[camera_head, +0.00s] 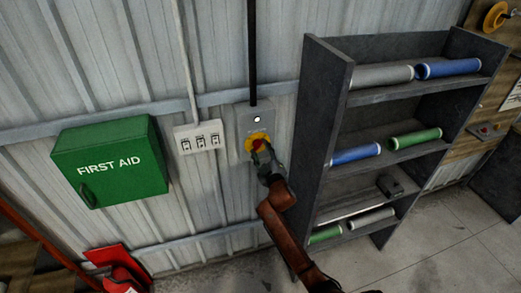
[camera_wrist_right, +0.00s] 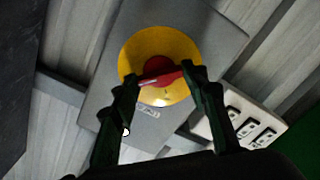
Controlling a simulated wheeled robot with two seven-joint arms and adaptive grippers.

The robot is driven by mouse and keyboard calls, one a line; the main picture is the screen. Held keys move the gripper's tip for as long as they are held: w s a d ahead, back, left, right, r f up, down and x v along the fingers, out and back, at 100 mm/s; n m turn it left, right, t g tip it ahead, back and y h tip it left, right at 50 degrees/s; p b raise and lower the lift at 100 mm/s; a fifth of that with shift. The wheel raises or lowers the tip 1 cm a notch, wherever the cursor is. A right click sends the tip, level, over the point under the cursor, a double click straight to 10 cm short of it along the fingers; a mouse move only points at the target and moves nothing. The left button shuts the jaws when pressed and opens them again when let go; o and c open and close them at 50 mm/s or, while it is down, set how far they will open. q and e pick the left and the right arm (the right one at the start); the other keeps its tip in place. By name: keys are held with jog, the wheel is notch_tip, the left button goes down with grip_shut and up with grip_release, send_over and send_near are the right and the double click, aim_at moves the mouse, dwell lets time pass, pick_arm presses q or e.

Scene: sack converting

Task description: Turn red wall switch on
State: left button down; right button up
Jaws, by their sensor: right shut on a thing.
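The red wall switch (camera_head: 259,143) is a red rotary knob on a round yellow plate, on a grey box (camera_head: 244,123) fixed to the corrugated wall. In the right wrist view the red knob (camera_wrist_right: 161,75) sits in the yellow disc (camera_wrist_right: 135,52), its handle lying nearly level, slightly tilted. My right gripper (camera_head: 263,153) is at the knob in the head view. In the wrist view its two dark fingers (camera_wrist_right: 163,80) are closed on either side of the red handle. My left gripper is in neither view.
A white panel with several small switches (camera_head: 198,136) is left of the grey box. A green first aid box (camera_head: 111,161) hangs further left. A dark shelf (camera_head: 329,110) with rolls stands close on the right. Floor at lower right is clear.

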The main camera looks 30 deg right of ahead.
jog(key=shift+f, duration=0.15)
dwell(0.3)
jog(key=o, duration=1.1)
jog(key=shift+o, duration=0.3)
jog(key=shift+s, duration=0.15)
jog(key=v, duration=1.1)
jog(key=shift+s, duration=0.4)
